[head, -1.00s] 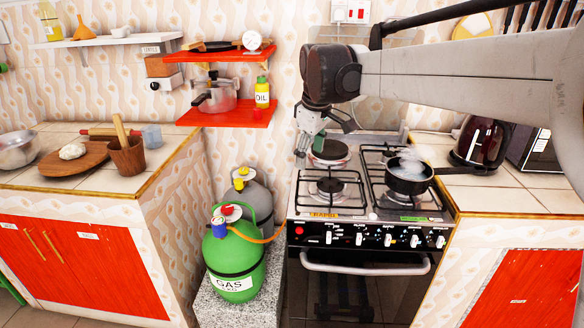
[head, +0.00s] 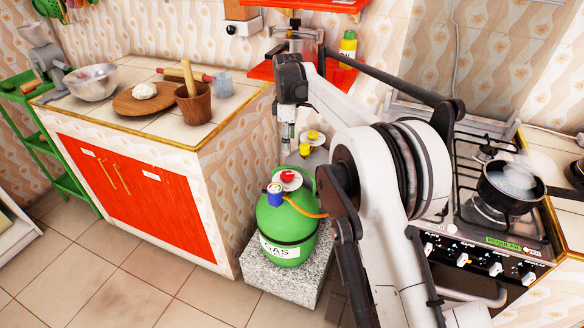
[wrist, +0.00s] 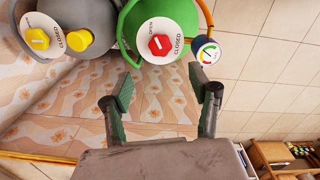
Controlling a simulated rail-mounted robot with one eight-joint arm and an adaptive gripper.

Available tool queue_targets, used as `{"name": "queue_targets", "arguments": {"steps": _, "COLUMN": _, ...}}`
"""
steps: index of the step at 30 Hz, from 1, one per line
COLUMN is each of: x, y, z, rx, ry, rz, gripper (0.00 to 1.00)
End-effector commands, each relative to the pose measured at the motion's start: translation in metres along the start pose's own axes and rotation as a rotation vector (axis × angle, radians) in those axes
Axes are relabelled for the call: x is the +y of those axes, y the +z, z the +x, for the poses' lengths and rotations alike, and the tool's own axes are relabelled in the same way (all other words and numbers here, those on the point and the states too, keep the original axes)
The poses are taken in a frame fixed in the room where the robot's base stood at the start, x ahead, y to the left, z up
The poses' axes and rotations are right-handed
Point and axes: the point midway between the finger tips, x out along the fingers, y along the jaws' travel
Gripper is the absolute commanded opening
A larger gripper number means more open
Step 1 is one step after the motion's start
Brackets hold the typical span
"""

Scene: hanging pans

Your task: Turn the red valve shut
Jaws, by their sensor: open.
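The red valve (head: 289,175) is a knob on a white disc on top of the green gas cylinder (head: 287,221). In the wrist view the red valve (wrist: 160,44) sits between the words OPEN on the left and CLOSED on the right; I cannot tell which its mark points to. My gripper (head: 287,148) hangs pointing down just above and behind the cylinder's top. In the wrist view my gripper (wrist: 160,80) is open and empty, its two fingers spread below the valve and apart from it.
A grey cylinder with a yellow knob (wrist: 79,40) stands beside the green one. A pressure gauge (wrist: 207,53) and the green handle are close to the valve. An orange hose (head: 310,212) leaves the cylinder. The counter (head: 215,135) is left, the stove with a steaming pan (head: 508,188) right.

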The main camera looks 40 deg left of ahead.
Motion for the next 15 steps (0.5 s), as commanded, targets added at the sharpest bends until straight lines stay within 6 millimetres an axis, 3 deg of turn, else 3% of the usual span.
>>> {"name": "queue_targets", "arguments": {"steps": 8, "x": -0.001, "y": -0.009, "z": 0.021, "rx": -0.003, "ry": -0.007, "rz": -0.023, "gripper": 0.57}}
{"name": "queue_targets", "arguments": {"steps": 15, "x": -0.001, "y": -0.008, "z": 0.062, "rx": -0.002, "ry": -0.007, "rz": -0.022, "gripper": 0.57}}
